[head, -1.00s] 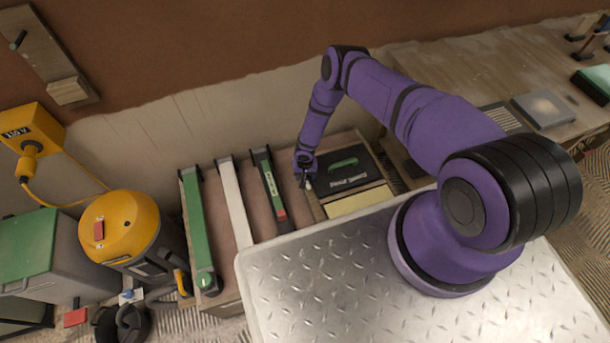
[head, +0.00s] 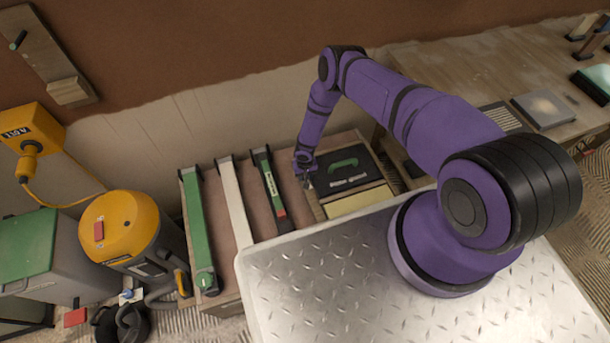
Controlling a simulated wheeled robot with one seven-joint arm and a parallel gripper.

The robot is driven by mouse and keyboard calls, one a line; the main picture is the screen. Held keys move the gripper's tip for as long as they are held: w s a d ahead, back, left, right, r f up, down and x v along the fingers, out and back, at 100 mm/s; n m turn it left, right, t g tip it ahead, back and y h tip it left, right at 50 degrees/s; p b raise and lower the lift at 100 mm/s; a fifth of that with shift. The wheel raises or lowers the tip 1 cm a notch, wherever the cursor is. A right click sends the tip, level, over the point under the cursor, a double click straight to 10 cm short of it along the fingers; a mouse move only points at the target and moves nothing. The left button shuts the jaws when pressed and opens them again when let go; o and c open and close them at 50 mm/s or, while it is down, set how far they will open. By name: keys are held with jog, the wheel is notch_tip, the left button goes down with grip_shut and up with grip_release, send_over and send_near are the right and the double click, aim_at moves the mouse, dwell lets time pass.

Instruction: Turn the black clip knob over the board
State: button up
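A wooden board (head: 45,50) hangs tilted on the brown wall at the upper left of the head view, with a pale block (head: 70,92) at its lower end. A small dark knob with a greenish end (head: 18,40) sticks out by the board's upper left edge; it looks like the clip knob. My gripper (head: 308,184) points down over the low bench, far to the right of the board and apart from it. It is beside the left edge of a black case with a green handle. The fingers are too small to show whether they are open.
The low bench holds the black case (head: 330,178), a yellow pad (head: 358,200) and long green, white and dark tools.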

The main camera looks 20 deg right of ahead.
jog(key=n, duration=1.2)
jog(key=shift+n, duration=2)
jog(key=o, duration=0.9)
jog(key=shift+o, duration=0.2)
